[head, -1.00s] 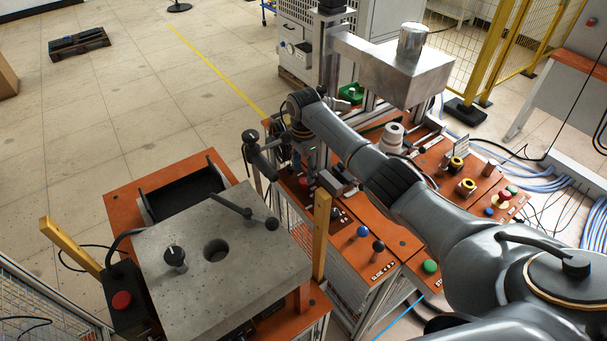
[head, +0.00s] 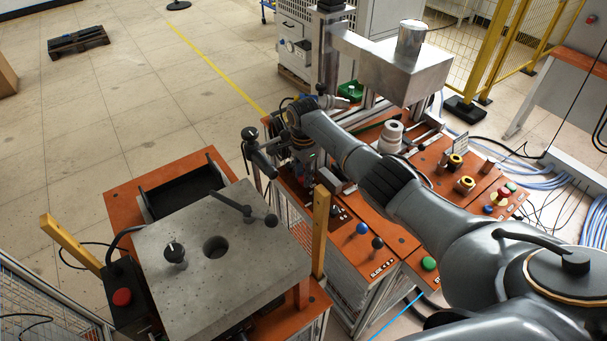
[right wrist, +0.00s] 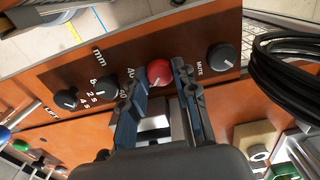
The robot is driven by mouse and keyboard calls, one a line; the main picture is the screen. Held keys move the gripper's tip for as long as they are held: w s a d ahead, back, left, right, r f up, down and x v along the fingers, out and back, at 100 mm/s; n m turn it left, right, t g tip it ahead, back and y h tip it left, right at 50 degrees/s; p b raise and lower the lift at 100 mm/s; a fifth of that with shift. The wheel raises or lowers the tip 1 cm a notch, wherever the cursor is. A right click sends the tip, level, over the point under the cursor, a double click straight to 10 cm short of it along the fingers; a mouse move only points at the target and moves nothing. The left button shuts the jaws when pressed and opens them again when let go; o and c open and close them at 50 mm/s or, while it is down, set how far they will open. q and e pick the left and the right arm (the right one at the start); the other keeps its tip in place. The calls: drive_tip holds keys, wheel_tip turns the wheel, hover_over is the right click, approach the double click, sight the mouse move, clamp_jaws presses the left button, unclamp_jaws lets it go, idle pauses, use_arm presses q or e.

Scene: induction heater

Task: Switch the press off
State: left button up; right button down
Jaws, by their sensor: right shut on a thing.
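A round red knob (right wrist: 158,72) sits on a dark strip of the orange panel (right wrist: 215,88) in the right wrist view. My right gripper (right wrist: 158,80) is shut on this knob, with one finger on each side. The knob's pointer mark cannot be made out. In the head view my right arm reaches in from the right and its wrist bends down to the panel. The fingertips and the red knob are hard to make out there. My left gripper is not in view.
Black knobs flank the red one: one marked MUTE (right wrist: 221,57) at right, another (right wrist: 106,86) at left. A black cable coil (right wrist: 285,70) is at right. In the head view a grey block (head: 220,255) stands at front left, and a metal box (head: 405,70) overhangs behind my arm.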

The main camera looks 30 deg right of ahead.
drive_tip(key=shift+n, duration=0.3)
drive_tip(key=shift+n+p, duration=0.4)
drive_tip(key=shift+n, duration=0.6)
drive_tip(key=n, duration=0.5)
drive_tip(key=shift+p, duration=0.4)
drive_tip(key=n, duration=0.5)
drive_tip(key=shift+n, duration=2.6)
drive_tip(key=c, duration=1)
unclamp_jaws()
